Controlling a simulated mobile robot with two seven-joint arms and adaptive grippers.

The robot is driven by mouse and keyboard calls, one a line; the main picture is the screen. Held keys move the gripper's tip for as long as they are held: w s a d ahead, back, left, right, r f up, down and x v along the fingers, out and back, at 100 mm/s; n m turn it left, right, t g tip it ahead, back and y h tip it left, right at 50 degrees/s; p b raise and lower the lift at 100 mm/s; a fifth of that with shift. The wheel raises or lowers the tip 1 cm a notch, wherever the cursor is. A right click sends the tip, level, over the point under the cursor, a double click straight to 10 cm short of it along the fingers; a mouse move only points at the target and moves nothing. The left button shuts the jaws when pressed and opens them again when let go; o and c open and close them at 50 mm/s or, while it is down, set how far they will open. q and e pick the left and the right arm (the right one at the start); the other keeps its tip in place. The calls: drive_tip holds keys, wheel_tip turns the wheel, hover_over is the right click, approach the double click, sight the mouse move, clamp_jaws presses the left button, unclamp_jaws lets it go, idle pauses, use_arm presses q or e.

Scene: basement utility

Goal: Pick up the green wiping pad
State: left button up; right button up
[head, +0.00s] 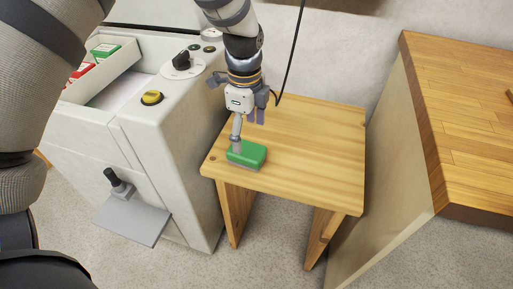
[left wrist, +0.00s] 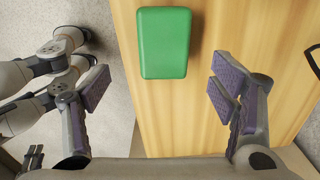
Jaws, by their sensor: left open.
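The green wiping pad (head: 247,153) lies flat near the front left edge of a small wooden stool (head: 310,150). In the left wrist view the pad (left wrist: 163,42) is a green rounded block at the upper middle, bare on top. My left gripper (head: 247,129) points down over the stool, just behind and above the pad in the head view. One finger overlaps the pad's back left corner in the picture; I cannot tell whether it touches. In the left wrist view the fingers (left wrist: 160,90) are wide apart with nothing between them. My right gripper is not in view.
A white machine with a yellow button (head: 151,97) and a black knob (head: 181,58) stands close to the stool's left. A grey pedal-like plate (head: 132,220) juts out low on its front. A wooden-topped cabinet (head: 460,120) stands at right. The rest of the stool top is clear.

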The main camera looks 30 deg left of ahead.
sight(247, 149)
use_arm(q)
drive_tip(key=f, duration=0.8)
drive_tip(key=shift+w+a+f+b, duration=0.25)
drive_tip(key=shift+a+f+b, duration=0.05)
drive_tip(key=shift+a+b, duration=0.05)
drive_tip(key=c, duration=1.3)
